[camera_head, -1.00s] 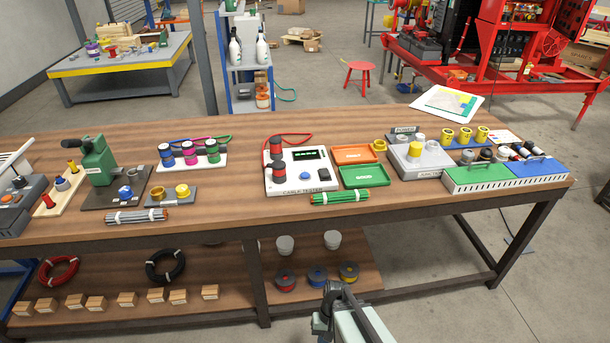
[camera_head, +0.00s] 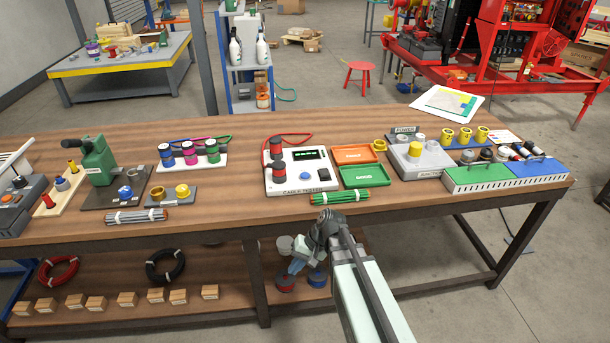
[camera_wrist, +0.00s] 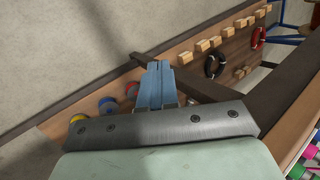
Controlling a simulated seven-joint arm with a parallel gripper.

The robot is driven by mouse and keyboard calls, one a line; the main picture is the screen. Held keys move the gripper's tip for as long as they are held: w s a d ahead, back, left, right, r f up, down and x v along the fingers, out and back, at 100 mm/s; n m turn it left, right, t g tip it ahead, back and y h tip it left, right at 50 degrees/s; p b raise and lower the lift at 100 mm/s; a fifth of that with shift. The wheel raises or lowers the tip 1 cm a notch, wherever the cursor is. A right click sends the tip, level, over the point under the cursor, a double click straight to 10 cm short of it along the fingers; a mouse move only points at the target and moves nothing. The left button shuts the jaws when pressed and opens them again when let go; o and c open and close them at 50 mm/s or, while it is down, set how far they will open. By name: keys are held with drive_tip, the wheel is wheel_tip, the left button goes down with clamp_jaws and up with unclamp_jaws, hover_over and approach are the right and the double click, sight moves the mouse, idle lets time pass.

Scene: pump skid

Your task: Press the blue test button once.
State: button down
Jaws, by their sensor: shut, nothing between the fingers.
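A round blue button-like knob (camera_head: 125,191) stands on the dark base of the green tool at the left of the bench; I cannot read its label. My gripper (camera_head: 296,267) is in front of the bench's front edge, below the top, pointing down and left, apart from both. In the wrist view its blue fingers (camera_wrist: 159,68) are together and empty.
A green-wrapped bundle (camera_head: 340,197) lies at the bench's front edge near my arm. Orange (camera_head: 353,154) and green trays stand right of the tester. The lower shelf (camera_head: 222,282) holds reels, coils and small boxes. Bare wood lies between the grey bundle and the tester.

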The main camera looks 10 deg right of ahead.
drive_tip(key=w+a+r+t+y, duration=0.1)
drive_tip(key=w+a+r, duration=0.1)
drive_tip(key=w+r, duration=0.5)
wheel_tip(320, 180, up, 20)
drive_tip(key=t+h, duration=0.2)
drive_tip(key=t, duration=0.5)
hover_over(307, 175)
drive_tip(key=shift+s+d+r, duration=0.1)
drive_tip(key=shift+r, duration=0.1)
drive_tip(key=shift+f, duration=0.1)
drive_tip(key=shift+f, duration=4.3)
drive_tip(key=shift+f, duration=0.95)
drive_tip(key=shift+r, duration=0.95)
